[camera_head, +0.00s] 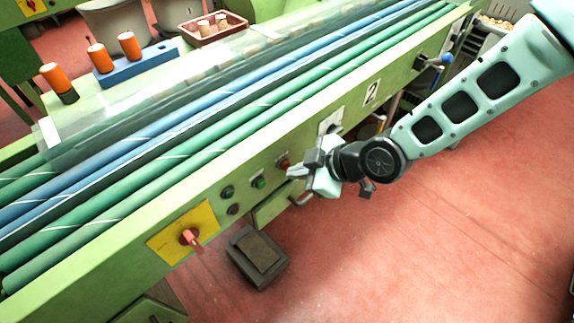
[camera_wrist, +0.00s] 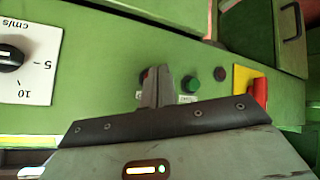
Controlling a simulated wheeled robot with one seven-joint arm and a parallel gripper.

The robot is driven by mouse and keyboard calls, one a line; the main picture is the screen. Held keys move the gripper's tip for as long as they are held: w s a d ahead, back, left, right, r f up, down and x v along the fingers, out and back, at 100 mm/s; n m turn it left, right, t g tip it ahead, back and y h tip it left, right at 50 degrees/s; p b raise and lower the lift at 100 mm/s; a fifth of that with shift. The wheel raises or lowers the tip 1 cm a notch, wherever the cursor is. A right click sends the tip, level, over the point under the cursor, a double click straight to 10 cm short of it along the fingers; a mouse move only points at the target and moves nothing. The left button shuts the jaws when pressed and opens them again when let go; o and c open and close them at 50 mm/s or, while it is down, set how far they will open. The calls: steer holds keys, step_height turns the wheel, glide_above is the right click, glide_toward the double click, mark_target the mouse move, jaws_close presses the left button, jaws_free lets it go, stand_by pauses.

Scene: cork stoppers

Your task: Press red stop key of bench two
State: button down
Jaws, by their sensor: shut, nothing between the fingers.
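Bench two is the green machine with a white "2" plate (camera_head: 371,93) on its front panel. The red stop key (camera_head: 284,165) is on that panel, at the right end of a short row of round keys. My gripper (camera_head: 294,173) is shut and empty, with its fingertips right by the red key. In the wrist view the shut fingers (camera_wrist: 156,74) cover most of the red key (camera_wrist: 145,73); only a sliver of red shows beside them. I cannot tell whether the tips touch it.
A green key (camera_head: 259,183) sits left of the red one, then another green key (camera_head: 228,191) with a dark red key (camera_head: 233,209) below. A red rotary switch (camera_head: 190,237) is on a yellow plate further left. A speed dial (camera_wrist: 10,58) shows in the wrist view.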

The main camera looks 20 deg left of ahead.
steer(key=shift+s+d, duration=0.15)
steer(key=shift+d, duration=0.35)
steer(key=shift+s+d, duration=0.35)
steer(key=shift+d, duration=0.45)
steer(key=shift+s+d, duration=0.3)
steer(key=shift+d, duration=0.45)
steer(key=shift+s+d, duration=0.35)
steer(key=shift+d, duration=0.45)
steer(key=shift+r, duration=0.1)
steer(key=s+d+r+m+h+p, duration=0.3)
steer(key=s+d+r+m+h, duration=0.1)
steer(key=d+r, duration=0.7)
steer(key=s+d+r+m+h+p, duration=0.2)
steer(key=s+d+r+m+h, duration=0.2)
steer(key=d+r+m, duration=0.5)
step_height(320, 180, up, 2)
steer(key=s+d, duration=0.2)
steer(key=shift+s+d+g+h+p, duration=0.25)
steer(key=shift+s+g+h+p, duration=0.05)
steer(key=shift+s+h+p, duration=0.1)
steer(key=shift+r, duration=0.1)
